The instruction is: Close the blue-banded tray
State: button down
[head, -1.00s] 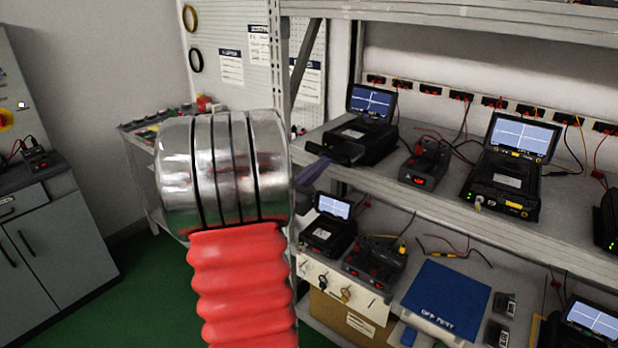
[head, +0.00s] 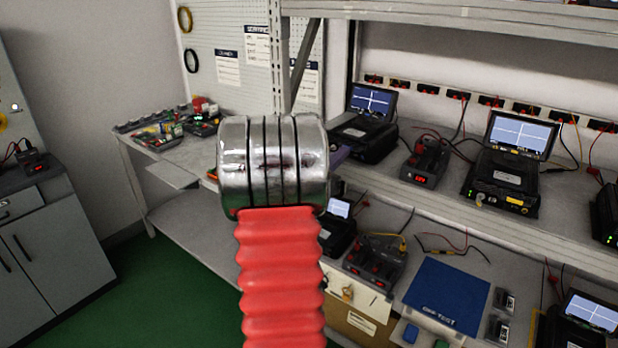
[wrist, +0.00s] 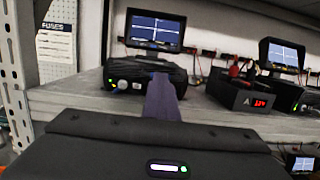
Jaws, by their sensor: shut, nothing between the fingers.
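My gripper (wrist: 162,84) is shut and empty. Its purple fingers point at the front of the leftmost black test unit (wrist: 128,72) on the upper shelf in the wrist view, overlapping its front. I cannot tell if they touch it. In the head view this unit (head: 372,137) has a raised screen (head: 371,101), and the purple fingers (head: 342,156) show just in front of its lower left. My silver wrist and red arm sleeve stand left of it.
A small red-display meter (head: 425,165) and a second screen unit (head: 502,180) stand to the right on the same shelf (head: 432,200). A rack post rises left of the unit. The lower shelf holds more units and a blue mat (head: 447,294). A cluttered side table (head: 182,233) stands left.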

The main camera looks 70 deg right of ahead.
jog(key=shift+a, duration=0.15)
jog(key=v, duration=1.3)
jog(key=shift+a, duration=0.35)
jog(key=shift+w+f, duration=0.1)
jog(key=shift+w, duration=0.05)
